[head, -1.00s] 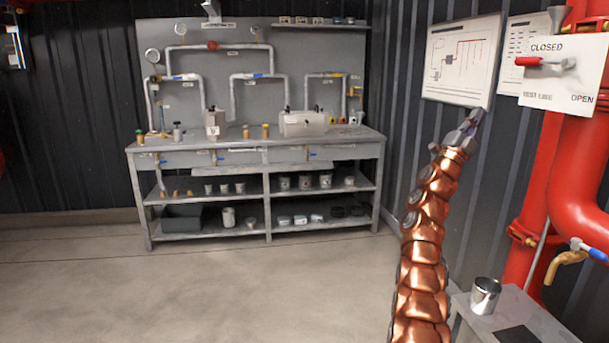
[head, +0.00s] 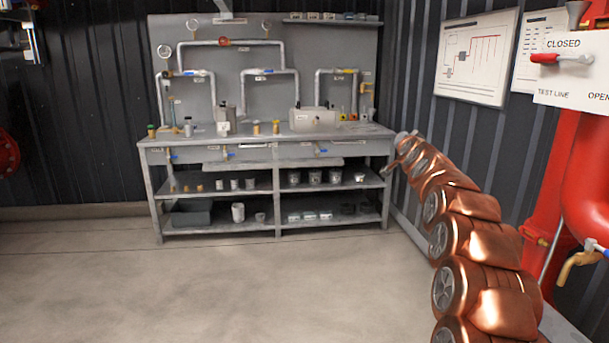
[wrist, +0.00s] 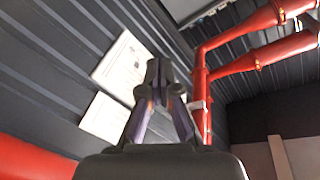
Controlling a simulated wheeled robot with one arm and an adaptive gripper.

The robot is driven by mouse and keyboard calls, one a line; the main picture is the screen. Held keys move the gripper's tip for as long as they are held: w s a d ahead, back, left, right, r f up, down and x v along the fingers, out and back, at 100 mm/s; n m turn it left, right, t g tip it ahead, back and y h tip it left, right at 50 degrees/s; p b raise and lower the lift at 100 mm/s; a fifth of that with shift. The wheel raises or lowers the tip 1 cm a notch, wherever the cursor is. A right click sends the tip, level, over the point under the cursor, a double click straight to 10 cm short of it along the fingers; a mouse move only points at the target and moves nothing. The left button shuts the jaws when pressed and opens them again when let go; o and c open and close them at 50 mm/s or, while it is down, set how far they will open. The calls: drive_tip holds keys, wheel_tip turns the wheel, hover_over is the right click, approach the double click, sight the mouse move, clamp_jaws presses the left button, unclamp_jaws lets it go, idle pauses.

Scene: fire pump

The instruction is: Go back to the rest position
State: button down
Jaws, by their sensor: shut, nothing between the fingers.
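My gripper (wrist: 158,84) shows in the wrist view with its two fingers together at the tips and nothing between them. It points up toward the dark ribbed wall and red pipes. In the head view my copper arm rises from the lower right and leans left, its end in front of the right end of the workbench (head: 270,140). The gripper's fingers cannot be made out in the head view.
Red pipes (head: 590,190) with a red-handled valve (head: 545,58) and a brass tap (head: 578,265) stand at the right. White posters (head: 475,58) hang on the ribbed wall. The floor (head: 250,285) before the bench is clear.

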drive_tip(key=s+a+f+n+g+y, duration=0.25)
drive_tip(key=s+a+f+g, duration=0.4)
drive_tip(key=s, duration=0.65)
drive_tip(key=s+a+f+n+g+y, duration=0.2)
drive_tip(key=s+a+f+n+g, duration=0.15)
drive_tip(key=s+a+f, duration=0.8)
drive_tip(key=s+d+f+n+g+h, duration=0.1)
drive_tip(key=s+d+f+g, duration=0.2)
drive_tip(key=s, duration=1.2)
drive_tip(key=s+d+f+n+g+h, duration=0.15)
drive_tip(key=s+f+g, duration=0.3)
drive_tip(key=s, duration=1.15)
drive_tip(key=s+d+f+g, duration=0.2)
drive_tip(key=s+f+g, duration=0.15)
drive_tip(key=s, duration=1.15)
wheel_tip(320, 180, up, 22)
drive_tip(key=s+t+p, duration=0.1)
drive_tip(key=s+p, duration=0.1)
drive_tip(key=p, duration=1.9)
drive_tip(key=shift+d, duration=0.25)
drive_tip(key=shift+d+f, duration=0.1)
